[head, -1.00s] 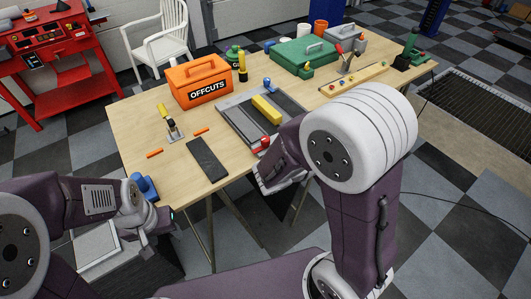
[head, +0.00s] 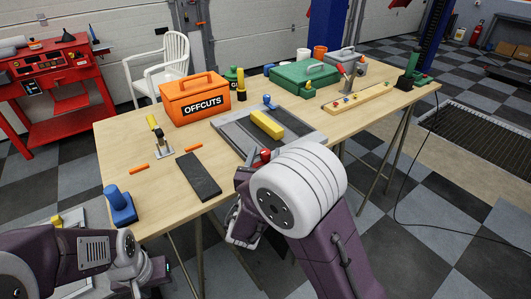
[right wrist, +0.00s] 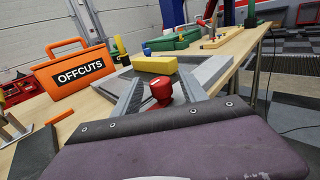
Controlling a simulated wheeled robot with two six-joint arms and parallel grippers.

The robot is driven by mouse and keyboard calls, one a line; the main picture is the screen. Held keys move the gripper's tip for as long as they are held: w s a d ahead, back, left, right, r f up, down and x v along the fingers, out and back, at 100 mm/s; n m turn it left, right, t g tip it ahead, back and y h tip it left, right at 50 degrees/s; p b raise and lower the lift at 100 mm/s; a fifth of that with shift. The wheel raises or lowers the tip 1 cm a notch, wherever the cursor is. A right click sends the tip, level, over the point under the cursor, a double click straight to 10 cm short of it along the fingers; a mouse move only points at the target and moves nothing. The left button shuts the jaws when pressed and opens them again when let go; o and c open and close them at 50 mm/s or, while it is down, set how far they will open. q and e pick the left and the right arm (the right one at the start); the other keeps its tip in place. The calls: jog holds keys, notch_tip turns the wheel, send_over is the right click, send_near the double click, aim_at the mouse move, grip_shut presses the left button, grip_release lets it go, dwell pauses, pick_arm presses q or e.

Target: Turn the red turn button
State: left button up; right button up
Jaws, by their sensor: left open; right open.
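The red turn button (head: 265,155) is at the near edge of a grey, flat fixture (head: 232,130) on the wooden table; my right arm partly covers it in the head view. In the right wrist view the red button (right wrist: 161,91) stands upright, with a round cap on a wider red base. My right gripper (right wrist: 160,76) is open, with one grey finger on each side of the button; I cannot tell whether they touch it. My left gripper (head: 160,272) is low at the left, off the table's near edge; its fingertips are hard to make out.
A yellow block (head: 267,124) lies on the fixture behind the button. A dark slab (head: 198,175), an orange OFFCUTS box (head: 195,101) and a blue knobbed piece (head: 121,206) are to the left. A green case (head: 302,78) stands behind.

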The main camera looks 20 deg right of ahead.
jog(key=shift+w+d, duration=0.25)
jog(key=shift+w, duration=0.3)
grip_shut()
jog(key=shift+m+g+h, duration=0.3)
jog(key=shift+h, duration=0.1)
jog(key=m+g+h+p, duration=0.1)
jog(key=m+g+h, duration=0.1)
jog(key=h, duration=0.1)
jog(key=shift+a+r+m+h+p, duration=0.1)
jog(key=shift+r+m+h+p, duration=0.05)
jog(key=shift+m+h+p, duration=0.2)
jog(key=m+g+h+p, duration=0.3)
jog(key=m+g+h, duration=0.1)
jog(key=g, duration=0.2)
jog(key=shift+m, duration=0.25)
jog(key=shift+m+g+h+p, duration=0.35)
jog(key=shift+m+g+h, duration=0.2)
jog(key=shift+m+g, duration=0.4)
jog(key=shift+f+m+g+h, duration=0.15)
jog(key=shift+m+g, duration=0.35)
jog(key=shift+g, duration=0.45)
jog(key=shift+f+m+g+h, duration=0.15)
jog(key=shift+m+g, duration=0.3)
jog(key=shift+g, duration=0.45)
jog(key=shift+r+m+g, duration=0.15)
jog(key=shift+m+g, duration=0.15)
jog(key=shift+g, duration=0.2)
